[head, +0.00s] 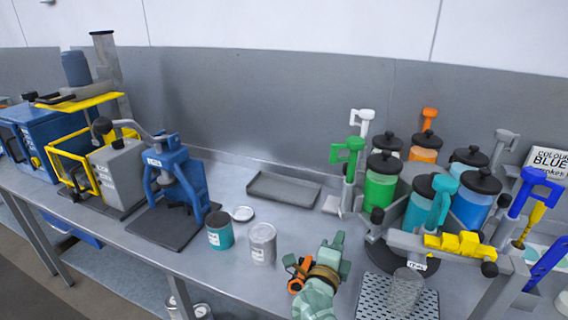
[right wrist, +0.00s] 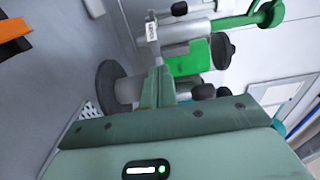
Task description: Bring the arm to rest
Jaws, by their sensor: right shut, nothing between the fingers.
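My right gripper (head: 334,246) is green and reaches in from the bottom of the head view, over the front part of the bench. Its fingers are shut with nothing between them. In the right wrist view its green body fills the lower part, and the shut fingers (right wrist: 158,85) point up toward the agitator stand. It stands right of a grey can (head: 262,243) and a teal can (head: 220,230), apart from both. My left gripper is not in view.
The agitator stand with coloured canisters, including a green one (head: 380,181), stands at the right. A clear beaker (head: 404,291) stands on a perforated plate close right of my gripper. A shallow grey tray (head: 284,190) lies behind. A blue press (head: 178,182) stands left.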

